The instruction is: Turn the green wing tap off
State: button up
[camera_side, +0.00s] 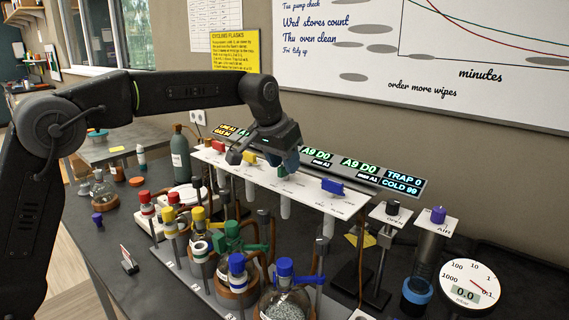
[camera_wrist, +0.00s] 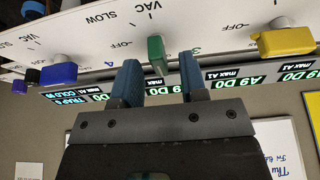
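The green wing tap (camera_wrist: 156,52) is on the white panel (camera_wrist: 205,22), its wing across the panel's long direction, unlike the blue and yellow taps beside it. In the wrist view, it shows between my gripper's (camera_wrist: 159,66) two blue fingertips, with a gap on each side. The fingers are open and hold nothing. In the side view, my gripper (camera_side: 288,160) is down at the panel, and the green tap (camera_side: 282,171) is partly hidden by it.
A blue tap (camera_wrist: 57,75) and a yellow tap (camera_wrist: 286,41) flank the green one. Lit displays (camera_side: 361,165) run behind the panel. Flasks with coloured caps (camera_side: 237,270) crowd below it. A round gauge (camera_side: 469,287) stands at the right.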

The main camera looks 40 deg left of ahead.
jog(key=shift+w+f, duration=0.15)
jog(key=shift+f, duration=0.3)
grip_shut()
